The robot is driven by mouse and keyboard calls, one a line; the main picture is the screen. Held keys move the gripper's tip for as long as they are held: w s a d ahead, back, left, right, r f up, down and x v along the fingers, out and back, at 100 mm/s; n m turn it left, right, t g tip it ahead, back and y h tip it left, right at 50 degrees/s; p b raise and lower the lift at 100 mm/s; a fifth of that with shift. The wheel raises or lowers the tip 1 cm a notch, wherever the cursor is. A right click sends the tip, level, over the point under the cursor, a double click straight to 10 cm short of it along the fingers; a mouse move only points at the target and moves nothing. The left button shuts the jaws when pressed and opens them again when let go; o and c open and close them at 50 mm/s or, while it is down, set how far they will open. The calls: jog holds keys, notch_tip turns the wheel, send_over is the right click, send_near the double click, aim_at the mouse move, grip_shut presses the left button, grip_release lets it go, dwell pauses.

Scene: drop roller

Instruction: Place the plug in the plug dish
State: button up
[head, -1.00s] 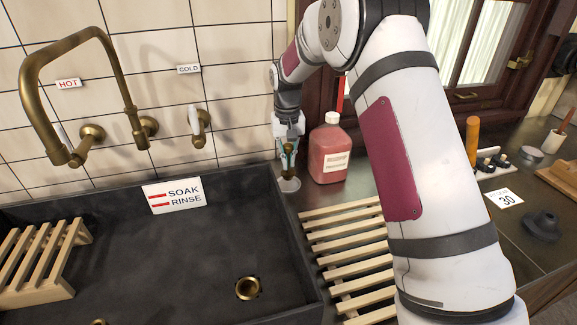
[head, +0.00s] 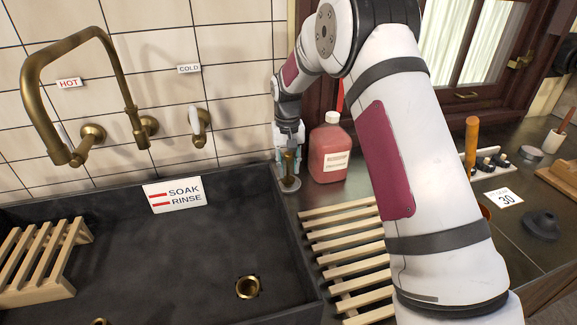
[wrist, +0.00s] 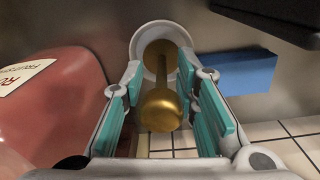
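The brass plug (head: 289,168) stands in the small plug dish (head: 291,187) on the counter between the sink and the pink bottle. In the wrist view the plug (wrist: 161,108) points its round knob at the camera, and its base lies inside the pale rim of the dish (wrist: 138,42). My gripper (head: 288,153) is above the dish, pointing down. In the wrist view its teal-padded fingers (wrist: 160,70) are spread on both sides of the plug, with gaps showing between pads and plug.
The pink bottle (head: 329,150) stands close to the right of my gripper. The tiled wall (head: 240,110) is close behind. The dark sink (head: 180,250) lies to the left, with a wooden rack (head: 345,250) in front of the bottle.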

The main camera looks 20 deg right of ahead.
notch_tip(320, 180, up, 12)
jog(key=shift+a+f+b, duration=0.1)
jog(key=shift+f+b, duration=0.05)
jog(key=shift+b, duration=0.45)
jog(key=shift+s+r, duration=0.15)
jog(key=shift+r, duration=0.3)
jog(key=s+r+t, duration=0.1)
jog(key=s+r, duration=0.5)
jog(key=s, duration=0.3)
jog(key=s+r+t, duration=0.1)
jog(key=s+r, duration=0.5)
jog(key=s, duration=0.4)
jog(key=s+f+t, duration=0.1)
jog(key=s+f, duration=0.1)
jog(key=s, duration=0.9)
jog(key=s+f+n, duration=0.1)
jog(key=s+f, duration=0.2)
jog(key=s, duration=0.8)
jog(key=shift+d+n+t, duration=0.2)
jog(key=shift+n+t, duration=0.1)
jog(key=shift+t, duration=0.1)
